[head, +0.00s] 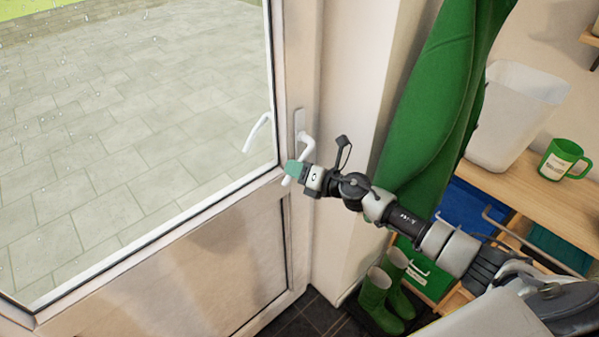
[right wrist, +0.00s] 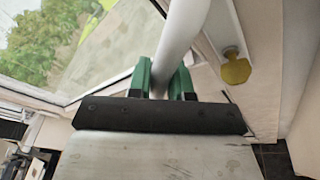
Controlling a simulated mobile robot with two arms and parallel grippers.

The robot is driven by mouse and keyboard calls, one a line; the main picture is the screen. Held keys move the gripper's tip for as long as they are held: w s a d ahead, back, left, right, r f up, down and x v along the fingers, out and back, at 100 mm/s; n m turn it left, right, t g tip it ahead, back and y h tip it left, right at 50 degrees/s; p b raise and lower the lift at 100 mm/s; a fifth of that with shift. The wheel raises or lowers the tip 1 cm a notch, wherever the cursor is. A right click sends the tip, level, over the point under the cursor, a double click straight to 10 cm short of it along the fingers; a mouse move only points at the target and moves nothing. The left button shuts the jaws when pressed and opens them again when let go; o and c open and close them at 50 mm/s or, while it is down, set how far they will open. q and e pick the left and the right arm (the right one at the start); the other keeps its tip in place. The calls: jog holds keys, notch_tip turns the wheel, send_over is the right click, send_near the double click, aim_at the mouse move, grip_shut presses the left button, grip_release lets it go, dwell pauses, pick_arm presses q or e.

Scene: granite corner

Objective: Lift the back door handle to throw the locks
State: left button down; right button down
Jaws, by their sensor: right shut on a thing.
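The back door (head: 180,270) is white with a large glass pane and stands at the left in the head view. Its white lever handle (head: 307,143) sits on a narrow plate at the door's right edge. My right gripper (head: 292,171) is at the handle's lever, its green fingertips around it. In the right wrist view the white handle (right wrist: 182,35) runs down between the two green fingers (right wrist: 168,80), which are shut on it. A yellowish key or knob (right wrist: 235,68) sits on the plate beside the handle. My left gripper is not in view.
A green coat (head: 435,90) hangs right of the door frame. Green boots (head: 385,288) stand on the dark floor below. A wooden shelf (head: 510,190) at the right holds a white bin (head: 512,115) and a green mug (head: 562,160).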

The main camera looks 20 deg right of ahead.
jog(key=shift+w+r, duration=0.15)
jog(key=shift+w, duration=0.1)
jog(key=c, duration=1)
grip_release()
jog(key=shift+c, duration=0.2)
jog(key=b+v, duration=0.3)
jog(key=v, duration=0.8)
jog(key=shift+a, duration=0.15)
